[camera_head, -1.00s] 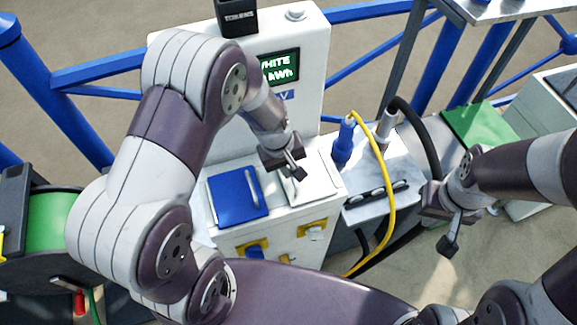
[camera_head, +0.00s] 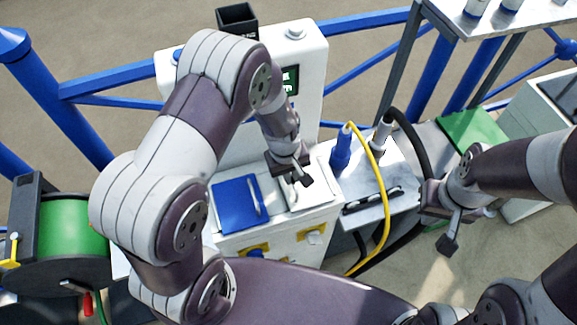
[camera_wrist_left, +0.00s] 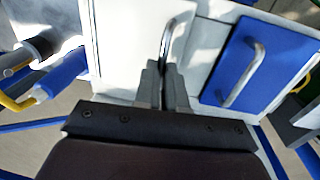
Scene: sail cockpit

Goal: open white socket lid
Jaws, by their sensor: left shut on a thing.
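The white socket lid (camera_wrist_left: 125,45) lies on the sloped top of the white pedestal (camera_head: 317,212), right of the blue lid (camera_head: 238,204). A metal bar handle (camera_wrist_left: 176,35) runs along the white lid. My left gripper (camera_head: 295,175) is over the white lid; in the left wrist view its fingers (camera_wrist_left: 165,85) are shut around the near end of that handle. The lid appears to lie flat; the gripper hides part of it in the head view. My right gripper (camera_head: 448,228) hangs over the floor at the right, away from the pedestal; its fingers are unclear.
The blue lid with its own handle (camera_wrist_left: 243,75) is close beside my left gripper. A blue plug (camera_head: 342,148) and a yellow cable (camera_head: 378,190) stand on the metal shelf (camera_head: 385,190) to the right. A green cable reel (camera_head: 70,228) is at the left.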

